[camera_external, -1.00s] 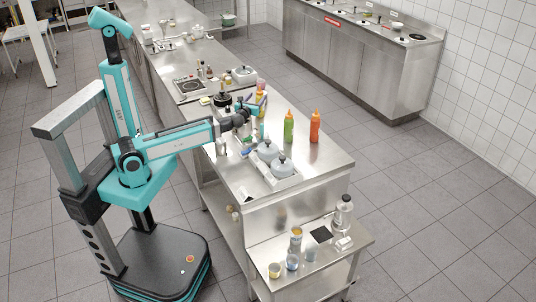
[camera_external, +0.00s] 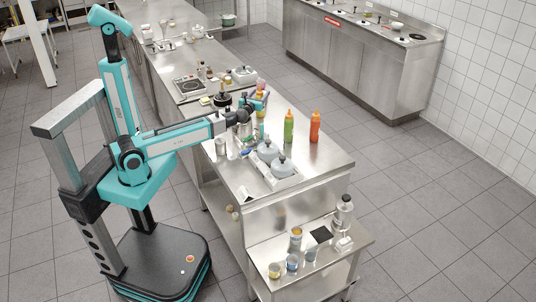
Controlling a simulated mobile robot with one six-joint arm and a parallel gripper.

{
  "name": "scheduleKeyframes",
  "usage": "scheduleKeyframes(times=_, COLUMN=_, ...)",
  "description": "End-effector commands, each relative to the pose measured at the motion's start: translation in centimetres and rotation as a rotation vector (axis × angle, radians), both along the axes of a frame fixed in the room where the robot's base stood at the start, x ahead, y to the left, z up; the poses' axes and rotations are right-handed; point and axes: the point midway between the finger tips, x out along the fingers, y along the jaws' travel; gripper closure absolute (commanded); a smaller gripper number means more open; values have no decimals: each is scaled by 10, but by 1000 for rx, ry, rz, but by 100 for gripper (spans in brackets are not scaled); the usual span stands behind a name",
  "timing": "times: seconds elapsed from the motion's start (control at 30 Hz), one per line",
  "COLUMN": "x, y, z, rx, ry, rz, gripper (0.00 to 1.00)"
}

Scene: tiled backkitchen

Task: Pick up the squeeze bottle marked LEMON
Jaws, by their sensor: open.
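My gripper (camera_external: 262,101) is at the end of the outstretched arm, open, above the steel counter (camera_external: 318,163). A yellow thing (camera_external: 261,113), possibly a squeeze bottle, shows just below and behind the fingers and is largely hidden by them. A green squeeze bottle (camera_external: 288,128) with an orange tip stands upright to the right of my gripper. An orange-red squeeze bottle (camera_external: 314,128) stands upright farther right. No label is readable at this size, so I cannot tell which bottle says LEMON. I cannot tell whether the fingers touch anything.
A black-topped item (camera_external: 222,99) and a hot plate (camera_external: 188,86) are behind to the left. Jars (camera_external: 292,262) stand on the lower side table. Bare counter lies right of the pots.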

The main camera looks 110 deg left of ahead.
Motion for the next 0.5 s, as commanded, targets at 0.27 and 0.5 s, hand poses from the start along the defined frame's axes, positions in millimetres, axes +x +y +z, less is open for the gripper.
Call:
scheduleKeyframes(times=0.27, x=0, y=0, z=0, rx=0, ry=0, rz=0, gripper=44)
scheduleKeyframes(times=0.5, x=0, y=0, z=0, rx=0, ry=0, rz=0, gripper=60)
